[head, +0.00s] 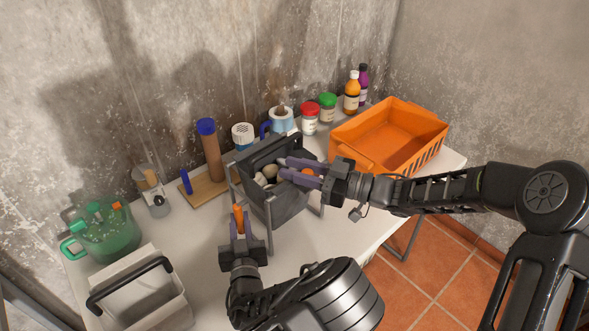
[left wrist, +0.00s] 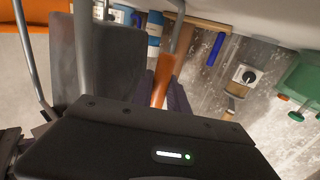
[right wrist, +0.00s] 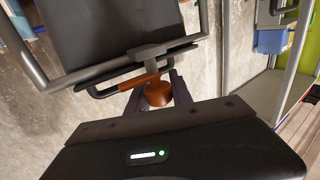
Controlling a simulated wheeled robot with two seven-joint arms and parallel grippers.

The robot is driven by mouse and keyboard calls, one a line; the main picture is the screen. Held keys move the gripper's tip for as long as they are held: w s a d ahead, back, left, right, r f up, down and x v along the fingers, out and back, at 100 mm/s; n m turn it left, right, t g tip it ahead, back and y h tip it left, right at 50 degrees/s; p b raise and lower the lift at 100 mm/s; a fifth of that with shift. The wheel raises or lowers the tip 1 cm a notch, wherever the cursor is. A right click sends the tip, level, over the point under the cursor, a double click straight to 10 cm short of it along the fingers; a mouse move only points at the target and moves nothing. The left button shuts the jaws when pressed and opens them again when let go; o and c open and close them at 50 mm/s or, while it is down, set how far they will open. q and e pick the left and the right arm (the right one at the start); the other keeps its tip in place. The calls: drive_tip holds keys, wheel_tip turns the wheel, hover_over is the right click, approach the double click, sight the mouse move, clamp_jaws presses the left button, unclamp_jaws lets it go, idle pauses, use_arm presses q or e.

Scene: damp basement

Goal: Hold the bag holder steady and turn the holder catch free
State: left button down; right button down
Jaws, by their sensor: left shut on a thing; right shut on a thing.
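The bag holder (head: 296,212) is a grey metal frame on the table with a dark grey open bag (head: 275,205) in it. Pale round things lie inside the bag. My left gripper (head: 239,225) is shut on the holder's upright orange grip (head: 238,214), at its left side; the grip also shows between the fingers in the left wrist view (left wrist: 162,78). My right gripper (head: 300,170) is shut on the orange-brown holder catch (head: 309,173) at the right side. In the right wrist view the round catch (right wrist: 158,94) sits between the fingers, beside a dark bar; the fingers partly hide it.
An orange basket (head: 390,140) stands close behind my right gripper. Jars and bottles (head: 328,108) line the wall. A wooden board with a brown cylinder (head: 209,155), a green jug (head: 105,235) and a white caddy (head: 140,295) stand left. The front table strip is clear.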

drive_tip(key=c, duration=1.1)
unclamp_jaws()
drive_tip(key=v, duration=1.2)
drive_tip(key=shift+f, duration=0.1)
use_arm(q)
drive_tip(key=c, duration=1.2)
unclamp_jaws()
